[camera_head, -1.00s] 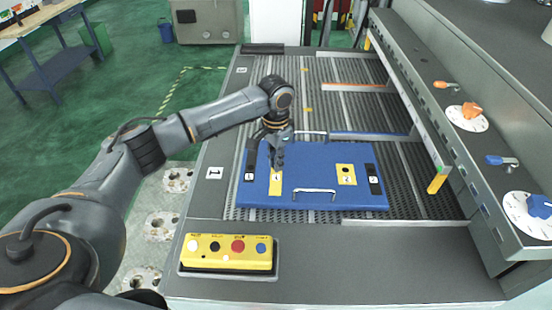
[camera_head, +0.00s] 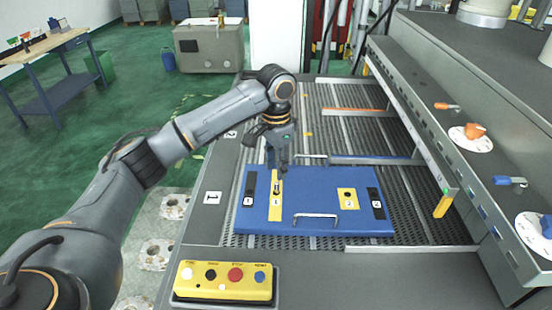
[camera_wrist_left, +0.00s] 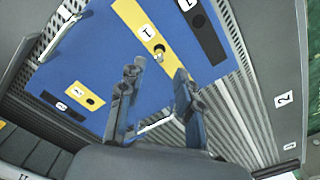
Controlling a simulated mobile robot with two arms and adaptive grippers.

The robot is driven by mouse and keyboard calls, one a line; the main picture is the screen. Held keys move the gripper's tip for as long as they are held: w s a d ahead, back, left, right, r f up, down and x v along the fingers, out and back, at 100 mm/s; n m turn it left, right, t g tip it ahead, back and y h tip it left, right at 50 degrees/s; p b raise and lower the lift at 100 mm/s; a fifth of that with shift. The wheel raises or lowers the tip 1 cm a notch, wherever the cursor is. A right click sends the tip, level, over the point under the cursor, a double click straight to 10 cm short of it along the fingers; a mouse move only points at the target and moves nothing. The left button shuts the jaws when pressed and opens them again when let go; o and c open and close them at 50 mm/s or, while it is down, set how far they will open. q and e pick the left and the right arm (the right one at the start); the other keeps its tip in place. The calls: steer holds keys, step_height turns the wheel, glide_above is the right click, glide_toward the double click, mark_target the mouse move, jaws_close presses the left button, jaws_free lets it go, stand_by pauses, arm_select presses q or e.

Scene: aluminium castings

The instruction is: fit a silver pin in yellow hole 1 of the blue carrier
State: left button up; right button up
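The blue carrier (camera_head: 310,190) lies flat on the ribbed grate. Its yellow strip 1 (camera_head: 275,210) is on the left half and shows upside down in the wrist view (camera_wrist_left: 130,14). A small silver pin (camera_wrist_left: 159,49) stands at the hole of yellow strip 1; it also shows in the head view (camera_head: 276,187). How deep it sits I cannot tell. My left gripper (camera_head: 279,168) points down just above the pin. In the wrist view its fingers (camera_wrist_left: 159,68) are apart with nothing between them. My right gripper is out of view.
Yellow strip 2 (camera_head: 348,198) and black strips (camera_head: 249,187) are also on the carrier. A metal handle (camera_head: 315,216) stands up at its front edge. A yellow button box (camera_head: 223,281) is in front. A grey panel with knobs (camera_head: 470,140) runs along the right.

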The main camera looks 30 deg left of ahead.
mark_target(276, 184)
arm_select(q)
step_height(276, 184, up, 5)
steer(key=shift+f+b, duration=0.1)
steer(key=shift+b, duration=0.45)
steer(key=shift+s, duration=0.1)
